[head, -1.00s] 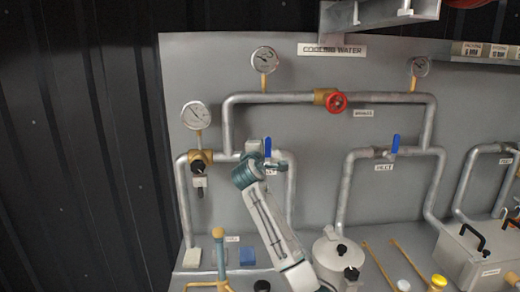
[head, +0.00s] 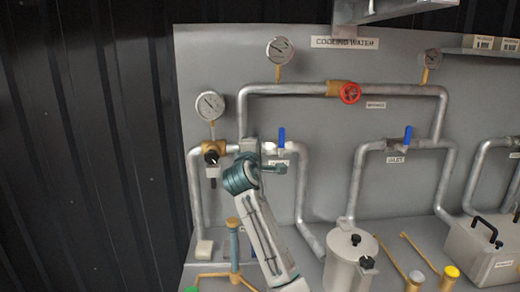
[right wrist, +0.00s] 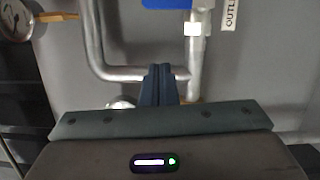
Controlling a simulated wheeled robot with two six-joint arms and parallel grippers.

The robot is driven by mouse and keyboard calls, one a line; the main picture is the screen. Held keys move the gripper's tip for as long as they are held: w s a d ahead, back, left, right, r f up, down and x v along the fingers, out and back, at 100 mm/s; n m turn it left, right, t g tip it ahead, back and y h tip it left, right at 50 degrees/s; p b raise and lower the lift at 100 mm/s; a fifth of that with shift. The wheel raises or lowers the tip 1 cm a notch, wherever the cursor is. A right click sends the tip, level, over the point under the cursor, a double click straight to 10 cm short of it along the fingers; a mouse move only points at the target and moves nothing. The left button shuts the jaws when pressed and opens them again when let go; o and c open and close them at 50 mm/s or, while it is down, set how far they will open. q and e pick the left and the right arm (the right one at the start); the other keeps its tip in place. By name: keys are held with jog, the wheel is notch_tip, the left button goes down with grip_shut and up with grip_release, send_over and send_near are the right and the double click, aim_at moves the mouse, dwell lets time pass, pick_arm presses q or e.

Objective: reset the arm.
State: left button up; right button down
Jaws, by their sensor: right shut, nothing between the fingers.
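One arm, my right, reaches up from the bottom of the head view to the cooling water panel (head: 330,190). My right gripper (head: 279,168) is near the left vertical pipe, just below a blue lever handle (head: 281,139). In the right wrist view, the closed fingers (right wrist: 159,72) point at the pipework with nothing between them. Part of a blue handle (right wrist: 167,3) shows above them, with a label reading OUTLET (right wrist: 231,12) to its right. I cannot tell whether the fingertips touch the pipe. My left gripper is out of view.
A red valve wheel (head: 349,93) and a second blue lever (head: 407,138) are on the pipes. A gauge (head: 210,105) is at upper left. Dark wall (head: 80,150) fills the left.

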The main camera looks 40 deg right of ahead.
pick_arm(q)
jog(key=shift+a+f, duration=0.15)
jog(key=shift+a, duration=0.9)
pick_arm(e)
jog(key=shift+s+a, duration=0.35)
jog(key=shift+s, duration=0.2)
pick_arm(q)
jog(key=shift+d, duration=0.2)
pick_arm(e)
jog(key=shift+a, duration=0.15)
